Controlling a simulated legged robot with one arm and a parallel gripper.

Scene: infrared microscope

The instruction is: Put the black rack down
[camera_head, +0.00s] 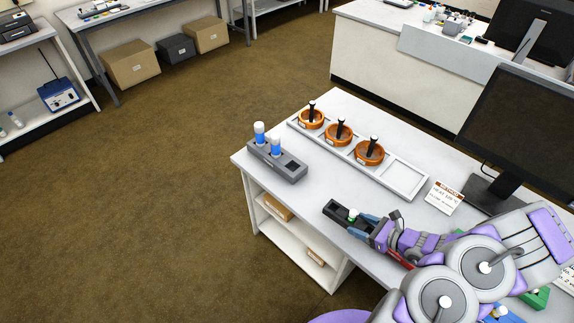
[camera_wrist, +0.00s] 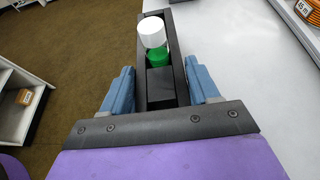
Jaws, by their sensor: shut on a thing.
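The black rack (camera_head: 336,211) is at the front edge of the white table, below the grey rack in the head view. It holds a vial with a white cap and green contents (camera_wrist: 153,42). My gripper (camera_head: 370,223) is shut on the near end of the black rack, with a blue finger on each side. In the wrist view the black rack (camera_wrist: 174,50) points away from my gripper (camera_wrist: 160,88), beside the table edge, with brown floor to its left. Whether the rack's underside touches the tabletop is hidden.
A grey rack (camera_head: 291,170) with two blue vials stands at the table's left corner. A white tray (camera_head: 404,180) holds three orange round holders, its right slot empty. A sign (camera_head: 445,197) and monitor (camera_head: 520,115) stand to the right. Bare tabletop lies between the racks and tray.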

